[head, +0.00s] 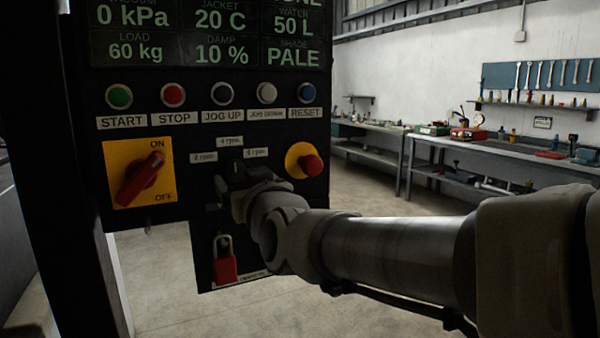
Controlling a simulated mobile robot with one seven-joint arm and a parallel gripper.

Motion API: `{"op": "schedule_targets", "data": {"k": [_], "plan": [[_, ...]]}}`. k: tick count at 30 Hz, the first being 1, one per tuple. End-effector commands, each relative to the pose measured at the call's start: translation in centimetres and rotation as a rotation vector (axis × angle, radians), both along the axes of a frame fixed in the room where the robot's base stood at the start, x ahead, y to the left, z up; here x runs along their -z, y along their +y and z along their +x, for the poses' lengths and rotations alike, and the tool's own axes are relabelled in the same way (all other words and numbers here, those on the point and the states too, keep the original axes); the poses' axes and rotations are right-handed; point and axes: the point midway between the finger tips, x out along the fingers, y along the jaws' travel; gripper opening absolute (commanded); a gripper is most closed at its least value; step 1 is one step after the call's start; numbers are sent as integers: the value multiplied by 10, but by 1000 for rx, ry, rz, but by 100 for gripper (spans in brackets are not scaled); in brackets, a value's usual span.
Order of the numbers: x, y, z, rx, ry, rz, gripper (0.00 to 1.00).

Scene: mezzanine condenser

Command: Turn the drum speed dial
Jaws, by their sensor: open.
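A dark upright control panel (290,200) stands at the left in the head view. Small labels, including "2 rpm" (203,157), "4 rpm" (230,141) and one partly legible rpm label (256,152), sit around the spot where the drum speed dial appears to be. The dial itself is mostly hidden behind my gripper (236,180). My gripper is open and right in front of that spot, below the labels. I cannot tell whether its fingers touch the dial.
Beside the dial spot are a red rotary ON/OFF switch (140,180) on a yellow plate and a red mushroom button (312,165). A row of push buttons, including START (119,97), lies above. A red padlock (224,262) hangs below. Workbenches (480,150) stand behind right.

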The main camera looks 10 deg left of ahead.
Motion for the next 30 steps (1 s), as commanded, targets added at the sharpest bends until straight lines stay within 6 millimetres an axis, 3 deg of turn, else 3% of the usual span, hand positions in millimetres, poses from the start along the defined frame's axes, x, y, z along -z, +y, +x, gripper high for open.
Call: {"op": "schedule_targets", "data": {"k": [10, 23, 30], "plan": [[1, 23, 39, 0, 2, -1, 81], [0, 27, 46, -1, 0, -1, 81], [0, 27, 46, 0, 0, -1, 42]]}}
